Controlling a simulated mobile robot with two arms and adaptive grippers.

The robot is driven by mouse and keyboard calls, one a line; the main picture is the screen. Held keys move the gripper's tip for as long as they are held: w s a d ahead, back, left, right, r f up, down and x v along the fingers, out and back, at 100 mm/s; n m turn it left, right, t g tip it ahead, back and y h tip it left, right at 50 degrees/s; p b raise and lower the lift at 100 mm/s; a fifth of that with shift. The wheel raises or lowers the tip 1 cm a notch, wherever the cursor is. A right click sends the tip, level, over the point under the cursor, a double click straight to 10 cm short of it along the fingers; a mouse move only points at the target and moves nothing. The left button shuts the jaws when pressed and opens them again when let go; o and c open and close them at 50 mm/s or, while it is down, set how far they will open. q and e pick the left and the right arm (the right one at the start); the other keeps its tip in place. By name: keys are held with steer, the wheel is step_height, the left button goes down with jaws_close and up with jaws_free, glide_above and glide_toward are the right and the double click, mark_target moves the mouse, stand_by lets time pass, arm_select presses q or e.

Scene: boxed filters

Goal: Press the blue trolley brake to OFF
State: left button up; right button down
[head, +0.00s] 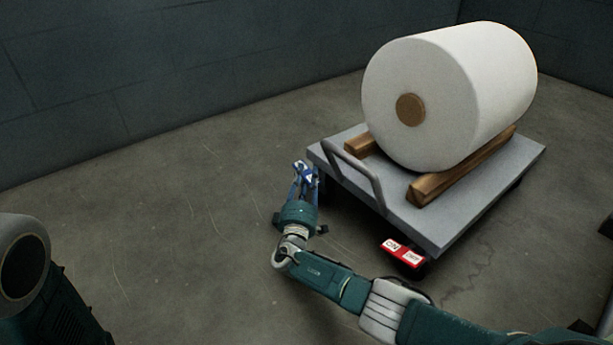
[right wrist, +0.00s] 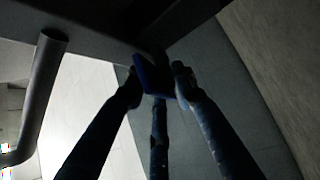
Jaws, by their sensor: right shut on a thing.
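The grey flatbed trolley (head: 480,205) stands on the floor, with its handle side facing me. The blue brake (head: 301,167) shows at its left front corner, partly covered by my fingers. My right gripper (head: 303,180) reaches it from the front and is shut on it. In the right wrist view the blue brake (right wrist: 153,76) is a dark blue block between the fingertips (right wrist: 158,84), below the deck edge. Its ON and OFF lettering cannot be read. My left gripper is out of view; only part of my left arm shows at the left edge.
A red brake (head: 402,252) with white ON and OFF labels sits at the trolley's nearest corner. A large white roll (head: 455,90) rests on wooden beams (head: 465,167) on the deck. A grey handle (head: 360,172) rises near my right gripper. The floor to the left is clear.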

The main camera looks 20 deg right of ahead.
steer(key=shift+f, duration=0.1)
steer(key=c, duration=1.7)
jaws_free()
steer(key=shift+o, duration=0.2)
steer(key=shift+s, duration=0.1)
steer(key=v, duration=0.7)
steer(key=shift+s, duration=0.2)
steer(key=shift+a, duration=0.15)
